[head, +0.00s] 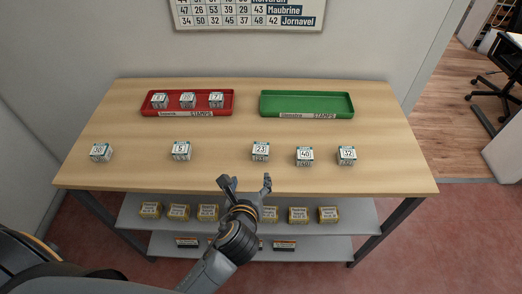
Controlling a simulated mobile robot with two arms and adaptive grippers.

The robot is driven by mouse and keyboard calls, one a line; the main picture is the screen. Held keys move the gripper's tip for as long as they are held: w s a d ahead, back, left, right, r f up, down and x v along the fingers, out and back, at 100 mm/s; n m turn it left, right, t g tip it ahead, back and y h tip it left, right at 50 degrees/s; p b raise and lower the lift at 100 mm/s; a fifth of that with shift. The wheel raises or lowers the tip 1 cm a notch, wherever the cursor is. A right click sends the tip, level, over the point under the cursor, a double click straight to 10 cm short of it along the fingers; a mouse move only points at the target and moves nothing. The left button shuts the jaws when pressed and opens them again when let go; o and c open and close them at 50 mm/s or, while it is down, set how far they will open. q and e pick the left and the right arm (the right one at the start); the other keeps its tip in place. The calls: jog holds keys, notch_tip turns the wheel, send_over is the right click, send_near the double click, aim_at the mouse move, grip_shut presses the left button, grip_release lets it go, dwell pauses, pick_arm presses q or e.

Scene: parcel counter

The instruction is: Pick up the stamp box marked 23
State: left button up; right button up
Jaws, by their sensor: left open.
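The stamp box marked 23 (260,151) is a small white cube with dark print and teal edges. My right gripper is not in view.
Similar boxes stand in the row: 40 (305,156) and 32 (347,155) to the right, two more (181,150) (101,152) to the left. A red tray (190,92) holds three boxes; the green tray (307,94) is empty. Shelves below (345,218) hold yellowish boxes.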

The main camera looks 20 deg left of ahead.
aim_at(260, 154)
pick_arm(q)
jog(key=w+m, duration=0.1)
jog(key=w, duration=0.1)
jog(key=w+f+m, duration=0.1)
jog(key=w, duration=0.5)
jog(key=shift+w+a+f+m+t+p, duration=0.1)
jog(key=shift+w+f+m+t+p, duration=0.1)
jog(key=shift+f+m+t+p, duration=0.15)
jog(key=shift+p+x, duration=0.3)
jog(key=shift+x, duration=2.6)
jog(key=shift+r, duration=0.2)
jog(key=shift+c, duration=0.2)
jog(key=c, duration=1.2)
